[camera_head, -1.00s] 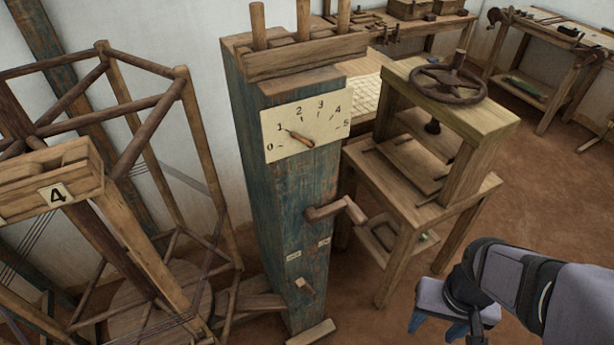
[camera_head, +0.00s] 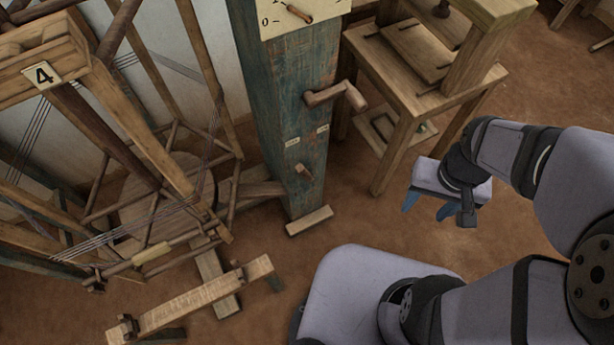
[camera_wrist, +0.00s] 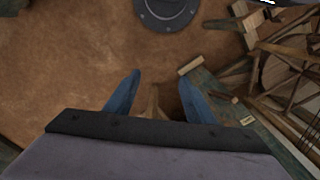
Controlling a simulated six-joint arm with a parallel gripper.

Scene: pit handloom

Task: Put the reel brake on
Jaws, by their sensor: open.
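A small wooden lever (camera_head: 303,171) sticks out low on the front of the blue-green wooden post (camera_head: 285,115); I take it for the reel brake. Two small pale labels, left (camera_head: 292,141) and right (camera_head: 323,128), sit above it, too small to read. A wooden crank (camera_head: 337,95) projects from the post above them. My gripper (camera_head: 428,207) is open and empty, in the air to the right of the post, well apart from the lever. In the wrist view its two blue fingers (camera_wrist: 160,82) are spread, and the post (camera_wrist: 215,92) lies to their right.
The reel frame (camera_head: 130,150) with a tag 4 stands left of the post. A low wooden beam (camera_head: 195,302) lies in front of it. A wooden press stand (camera_head: 405,110) is behind my gripper. Bare brown floor (camera_head: 370,215) lies between the post and my gripper.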

